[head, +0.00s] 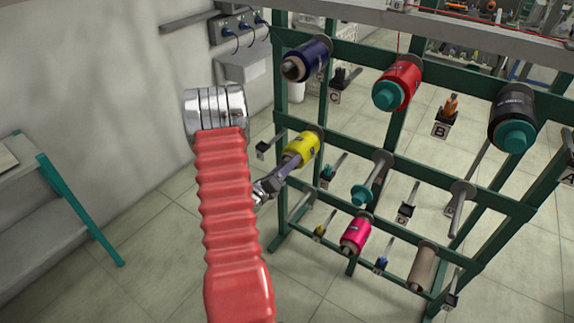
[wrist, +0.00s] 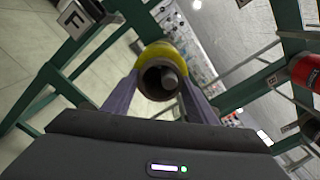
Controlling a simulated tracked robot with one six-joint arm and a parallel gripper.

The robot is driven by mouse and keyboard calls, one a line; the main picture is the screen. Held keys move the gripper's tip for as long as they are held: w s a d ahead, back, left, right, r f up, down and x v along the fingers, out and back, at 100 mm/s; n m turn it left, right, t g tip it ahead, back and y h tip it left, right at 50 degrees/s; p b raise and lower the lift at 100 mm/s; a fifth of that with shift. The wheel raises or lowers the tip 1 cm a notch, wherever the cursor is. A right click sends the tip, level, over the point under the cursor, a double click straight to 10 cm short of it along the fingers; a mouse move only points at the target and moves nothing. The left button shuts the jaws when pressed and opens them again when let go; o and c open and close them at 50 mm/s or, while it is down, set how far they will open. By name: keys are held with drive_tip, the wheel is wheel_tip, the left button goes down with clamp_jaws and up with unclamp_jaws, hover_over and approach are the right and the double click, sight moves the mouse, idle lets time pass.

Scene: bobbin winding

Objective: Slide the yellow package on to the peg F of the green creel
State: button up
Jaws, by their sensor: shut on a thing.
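The yellow package (head: 302,147) is on the left of the middle row of the green creel (head: 281,80). My gripper (head: 290,162) is shut on the package's near end. In the wrist view, the two fingers (wrist: 160,92) stand on either side of the tube, and the yellow package (wrist: 178,52) shows its open bore. A grey rod end, seemingly the peg (wrist: 169,79), shows inside the bore, so the package appears to be around it. The F label (wrist: 73,18) is beside it at upper left. How far the package reaches along the peg is hidden.
A dark blue package (head: 307,60) is above, a red one (head: 403,80) and a black one (head: 514,112) to the right. A pink package (head: 356,235) is below.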

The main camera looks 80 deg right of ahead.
idle(0.3)
drive_tip(key=o, duration=1.2)
drive_tip(key=shift+o, duration=0.2)
drive_tip(key=shift+a, duration=0.15)
drive_tip(key=v, duration=1.3)
drive_tip(key=shift+w+a, duration=0.15)
drive_tip(key=shift+a, duration=0.05)
